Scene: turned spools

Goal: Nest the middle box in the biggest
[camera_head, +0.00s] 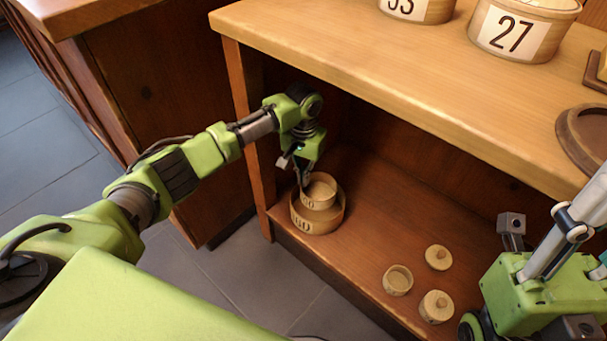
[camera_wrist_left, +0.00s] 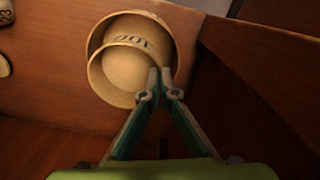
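The biggest box (camera_head: 318,226) is a round pale wooden box standing upright and open on the lower shelf; its rim shows in the left wrist view (camera_wrist_left: 174,48). The middle box (camera_head: 321,203), smaller and round, is over and partly inside its mouth, with its upper wall above the big rim. It also shows in the left wrist view (camera_wrist_left: 124,72), off-centre in the big ring. I cannot tell whether it touches the bottom. My left gripper (camera_head: 304,190) points down, its fingertips (camera_wrist_left: 161,88) closed on the middle box's rim. My right gripper's fingertips are unclear.
The upper shelf (camera_head: 370,60) overhangs behind, carrying a box marked 27 (camera_head: 515,34). A side post stands close left.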

